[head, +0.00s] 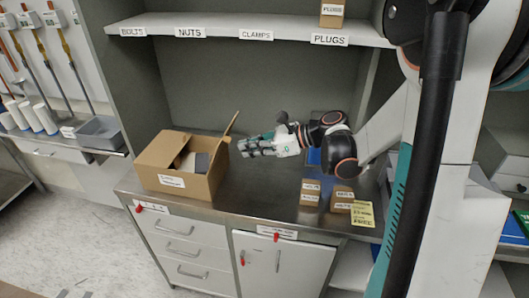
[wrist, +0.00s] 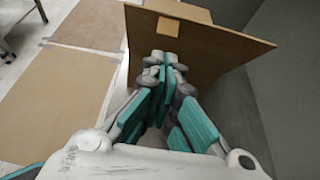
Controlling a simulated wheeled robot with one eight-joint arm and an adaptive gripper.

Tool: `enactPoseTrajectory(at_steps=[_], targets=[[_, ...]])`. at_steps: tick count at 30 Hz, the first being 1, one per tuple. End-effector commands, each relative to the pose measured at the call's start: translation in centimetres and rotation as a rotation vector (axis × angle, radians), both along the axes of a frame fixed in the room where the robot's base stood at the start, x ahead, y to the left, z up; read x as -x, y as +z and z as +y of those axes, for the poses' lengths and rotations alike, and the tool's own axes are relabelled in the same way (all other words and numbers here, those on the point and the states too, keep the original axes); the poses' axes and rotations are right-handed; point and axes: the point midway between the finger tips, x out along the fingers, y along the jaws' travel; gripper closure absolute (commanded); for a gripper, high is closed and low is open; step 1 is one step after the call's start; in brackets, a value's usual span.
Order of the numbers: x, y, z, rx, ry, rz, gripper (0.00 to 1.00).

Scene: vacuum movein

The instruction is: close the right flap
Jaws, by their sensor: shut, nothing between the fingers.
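A brown cardboard box (head: 150,183) stands on the grey counter at the left. Its top is partly open, and a white and a dark grey item (head: 195,162) show inside. The right flap (head: 231,124) stands up, leaning outward to the right. In the wrist view the flap (wrist: 225,50) fills the upper middle, with a lighter tape patch on it. My gripper (head: 242,147) is right of the box, pointing left at the flap's outer side. Its fingers (wrist: 165,58) are shut and empty, close to the flap; I cannot tell whether they touch it.
Small brown boxes (head: 310,192) and a yellow card (head: 362,214) lie at the counter's front right. A labelled shelf (head: 250,27) hangs above, with a PLUGS box (head: 332,13) on it. A grey bin (head: 99,131) stands far left.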

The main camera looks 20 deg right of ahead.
Motion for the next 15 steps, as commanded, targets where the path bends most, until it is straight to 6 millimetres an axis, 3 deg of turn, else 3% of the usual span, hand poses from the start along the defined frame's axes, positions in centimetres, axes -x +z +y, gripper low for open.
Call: enactPoseTrajectory(at_steps=[5, 15], targets=[[-0.78, 0.51, 1.06, 0.001, 0.000, -0.001, 1.00], [-0.92, 0.69, 1.23, 0.001, 0.000, -0.001, 1.00]])
